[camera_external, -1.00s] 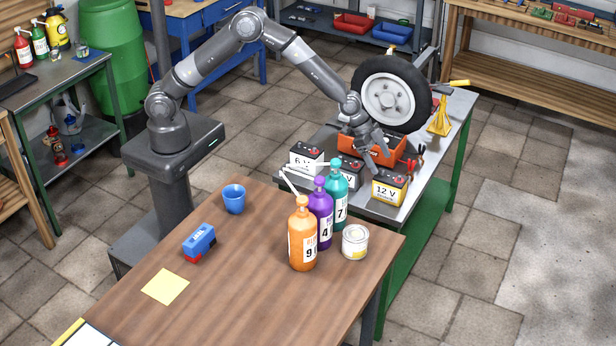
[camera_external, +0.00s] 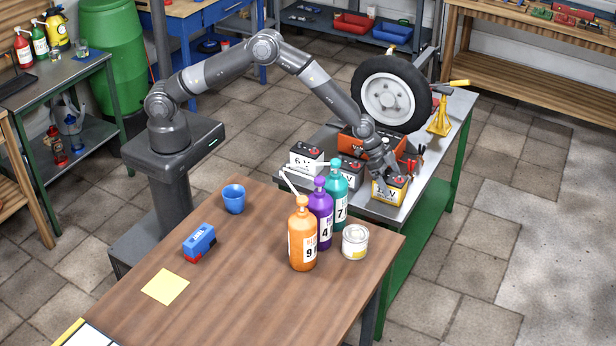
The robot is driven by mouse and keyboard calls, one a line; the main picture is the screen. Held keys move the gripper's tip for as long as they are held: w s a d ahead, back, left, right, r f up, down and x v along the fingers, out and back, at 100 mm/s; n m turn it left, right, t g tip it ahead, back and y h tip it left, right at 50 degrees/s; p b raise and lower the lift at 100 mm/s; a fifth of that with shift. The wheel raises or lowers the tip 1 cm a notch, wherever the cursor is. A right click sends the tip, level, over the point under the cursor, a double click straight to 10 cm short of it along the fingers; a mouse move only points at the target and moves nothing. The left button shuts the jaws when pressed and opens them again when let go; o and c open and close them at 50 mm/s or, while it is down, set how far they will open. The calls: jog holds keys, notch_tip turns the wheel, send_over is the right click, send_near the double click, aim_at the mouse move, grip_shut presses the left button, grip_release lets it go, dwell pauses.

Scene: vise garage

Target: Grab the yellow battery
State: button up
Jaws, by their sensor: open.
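The yellow battery (camera_external: 384,194) stands upright on the grey metal bench (camera_external: 357,211), near its front edge. It has a dark top with red caps and a white label marked in black. My gripper (camera_external: 388,172) is open, pointing down at the top of the yellow battery. Its fingers cover part of the battery's top and label. I cannot tell whether the fingers touch it.
A white battery (camera_external: 303,160) and a grey one (camera_external: 350,172) stand to the left. An orange toolbox (camera_external: 352,145), a wheel (camera_external: 391,94) and red clamps (camera_external: 411,163) are close by. Orange (camera_external: 302,238), purple (camera_external: 320,212) and teal (camera_external: 337,190) bottles stand on the nearer wooden table.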

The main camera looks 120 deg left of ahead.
jog(key=shift+c, duration=0.6)
jog(key=c, duration=1.7)
jog(key=shift+r, duration=0.15)
jog(key=shift+c, duration=0.2)
